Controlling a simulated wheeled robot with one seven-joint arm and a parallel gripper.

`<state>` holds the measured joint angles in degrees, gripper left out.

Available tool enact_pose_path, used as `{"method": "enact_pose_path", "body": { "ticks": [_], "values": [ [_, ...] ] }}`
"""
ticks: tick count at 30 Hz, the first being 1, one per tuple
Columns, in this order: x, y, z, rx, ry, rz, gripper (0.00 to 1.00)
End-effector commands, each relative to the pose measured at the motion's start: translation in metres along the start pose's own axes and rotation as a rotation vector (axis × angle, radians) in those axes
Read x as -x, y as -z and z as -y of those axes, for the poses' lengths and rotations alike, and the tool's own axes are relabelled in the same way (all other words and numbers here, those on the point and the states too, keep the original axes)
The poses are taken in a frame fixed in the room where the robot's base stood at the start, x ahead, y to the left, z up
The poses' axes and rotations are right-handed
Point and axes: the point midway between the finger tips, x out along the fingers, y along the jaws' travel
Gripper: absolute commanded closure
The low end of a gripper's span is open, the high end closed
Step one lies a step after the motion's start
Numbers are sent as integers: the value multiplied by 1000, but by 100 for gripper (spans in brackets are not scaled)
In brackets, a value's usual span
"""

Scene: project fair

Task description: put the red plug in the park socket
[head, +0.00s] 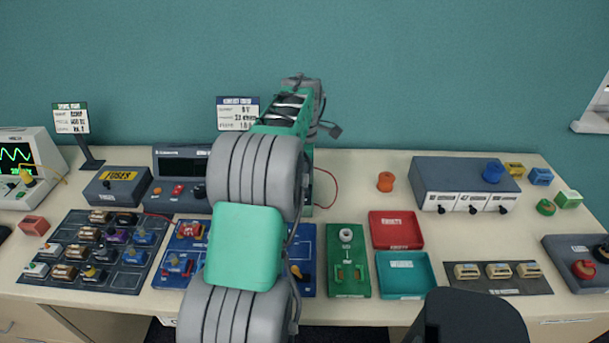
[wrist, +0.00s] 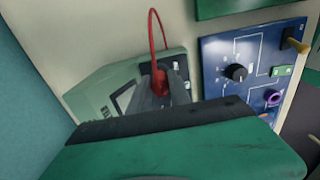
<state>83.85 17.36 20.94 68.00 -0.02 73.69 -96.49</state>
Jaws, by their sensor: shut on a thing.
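The red plug (wrist: 160,77) is in the wrist view, between the dark fingers of my gripper (wrist: 160,92), with its red cable arching up from it. My gripper is shut on the plug, over the front of a green-grey instrument (wrist: 120,92) with a small screen. The fingers hide the plug's tip, so I cannot tell whether it sits in a socket. I cannot make out the park socket. In the head view my arm covers the plug and most of the instrument; a red cable (head: 333,185) shows right of the arm.
A blue board (wrist: 250,80) with a black knob lies beside the instrument. In the head view, a green board (head: 347,285), a red tray (head: 397,246) and a teal tray (head: 405,290) are right of my arm. A power supply (head: 179,195) stands left. An orange spool (head: 385,181) stands behind the trays.

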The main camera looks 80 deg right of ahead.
Motion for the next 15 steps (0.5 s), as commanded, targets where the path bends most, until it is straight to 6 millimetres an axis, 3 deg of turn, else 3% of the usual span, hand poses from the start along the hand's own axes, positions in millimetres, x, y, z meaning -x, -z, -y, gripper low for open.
{"method": "enact_pose_path", "body": {
  "ticks": [15],
  "values": [
    [-7,0,0,0,0,0,100]
  ]
}}
